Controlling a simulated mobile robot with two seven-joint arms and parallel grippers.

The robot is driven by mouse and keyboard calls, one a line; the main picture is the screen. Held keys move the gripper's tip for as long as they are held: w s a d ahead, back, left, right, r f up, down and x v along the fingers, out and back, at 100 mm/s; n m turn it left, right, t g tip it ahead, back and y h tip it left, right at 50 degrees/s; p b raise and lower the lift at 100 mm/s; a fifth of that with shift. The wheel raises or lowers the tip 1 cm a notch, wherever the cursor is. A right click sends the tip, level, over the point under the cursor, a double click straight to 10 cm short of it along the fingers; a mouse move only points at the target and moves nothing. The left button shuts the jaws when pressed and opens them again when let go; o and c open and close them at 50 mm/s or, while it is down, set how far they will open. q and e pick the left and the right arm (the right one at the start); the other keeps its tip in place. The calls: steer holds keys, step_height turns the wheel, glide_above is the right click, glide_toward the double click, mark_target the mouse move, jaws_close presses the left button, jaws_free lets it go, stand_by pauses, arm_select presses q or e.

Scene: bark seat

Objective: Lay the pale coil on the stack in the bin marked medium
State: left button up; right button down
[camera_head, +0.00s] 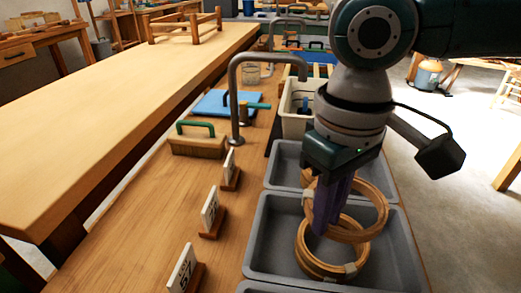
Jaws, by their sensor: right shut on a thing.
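My right gripper (330,208), with purple fingers, points down and is shut on the pale coil (378,198), a light tan ring with a pale tie. The coil is tilted over the middle grey bin (256,240). Below it, a stack of similar tan coils (304,262) lies in that bin. The held coil overlaps the stack in the picture; I cannot tell whether they touch. My fingers hide part of both. Small white cards on wooden blocks (210,208) stand left of the bins; their words are not readable. My left gripper is not in view.
Another grey bin (283,160) adjoins behind, and a bin edge (262,288) shows in front. A brush with a green handle (197,146), a blue mat (212,103), a metal tap (235,100) and a white tub (290,122) stand farther back.

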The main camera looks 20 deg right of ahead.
mark_target(315, 259)
arm_select(q)
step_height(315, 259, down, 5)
steer(key=b, duration=0.4)
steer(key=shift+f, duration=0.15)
arm_select(e)
step_height(315, 259, down, 4)
arm_select(q)
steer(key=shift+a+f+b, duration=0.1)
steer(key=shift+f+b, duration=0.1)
steer(key=shift+b, duration=0.25)
arm_select(e)
steer(key=shift+f, duration=1.05)
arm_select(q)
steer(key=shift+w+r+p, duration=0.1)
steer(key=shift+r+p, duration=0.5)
arm_select(e)
steer(key=shift+f, duration=0.3)
steer(key=c, duration=0.5)
jaws_free()
